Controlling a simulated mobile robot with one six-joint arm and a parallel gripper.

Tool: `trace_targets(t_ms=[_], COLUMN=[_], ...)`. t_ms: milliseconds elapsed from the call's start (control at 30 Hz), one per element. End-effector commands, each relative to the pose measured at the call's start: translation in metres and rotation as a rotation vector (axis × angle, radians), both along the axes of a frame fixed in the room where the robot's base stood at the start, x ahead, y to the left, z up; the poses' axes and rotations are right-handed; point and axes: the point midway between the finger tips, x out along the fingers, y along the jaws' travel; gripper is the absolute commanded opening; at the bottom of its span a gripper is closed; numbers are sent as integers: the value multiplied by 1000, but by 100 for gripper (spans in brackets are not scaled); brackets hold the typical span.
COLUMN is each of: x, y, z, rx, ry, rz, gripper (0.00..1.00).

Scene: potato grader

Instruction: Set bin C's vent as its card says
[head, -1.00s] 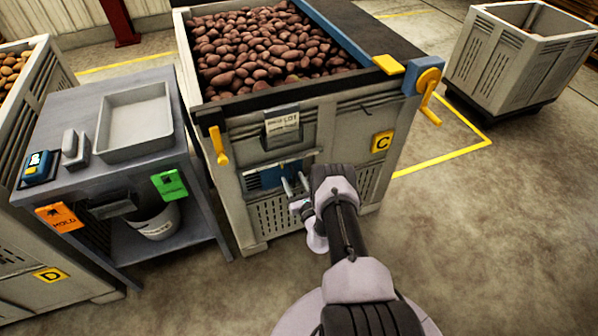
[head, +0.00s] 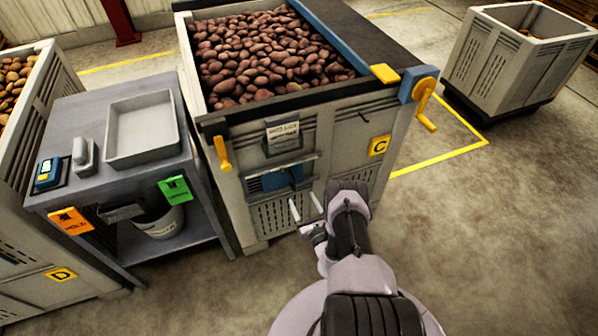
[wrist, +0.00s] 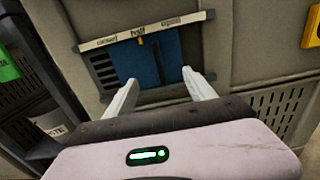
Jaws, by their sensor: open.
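Bin C (head: 340,140) is a grey crate full of potatoes, with a yellow C plate (head: 379,146). Its card (head: 283,131) hangs on the front; its print is too small to read. Below is the vent, with a blue slide plate (head: 290,175) and dark slats bare at its left. In the wrist view the blue plate (wrist: 158,62) sits under a white scale strip (wrist: 135,35). A yellow pointer (wrist: 141,40) stands by the strip's middle mark. My gripper (head: 306,207) is open and empty, in front of and just below the vent; its fingers also show in the wrist view (wrist: 160,79).
A grey table (head: 72,125) with a tray (head: 142,130) stands left of bin C. Bin D (head: 25,240) is beyond it. Yellow cranks (head: 222,153) (head: 424,105) stick out at bin C's corners.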

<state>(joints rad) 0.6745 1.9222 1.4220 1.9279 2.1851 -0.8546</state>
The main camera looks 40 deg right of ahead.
Motion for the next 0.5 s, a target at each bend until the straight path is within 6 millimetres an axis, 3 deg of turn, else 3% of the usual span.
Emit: trace_targets(t_ms=[67, 333, 500], x=[-5, -59, -93], y=[1, 14, 21], z=[1, 5, -4], rx=[0, 3, 4], ry=[1, 1, 2], rz=[1, -3, -4], gripper=[64, 64, 64])
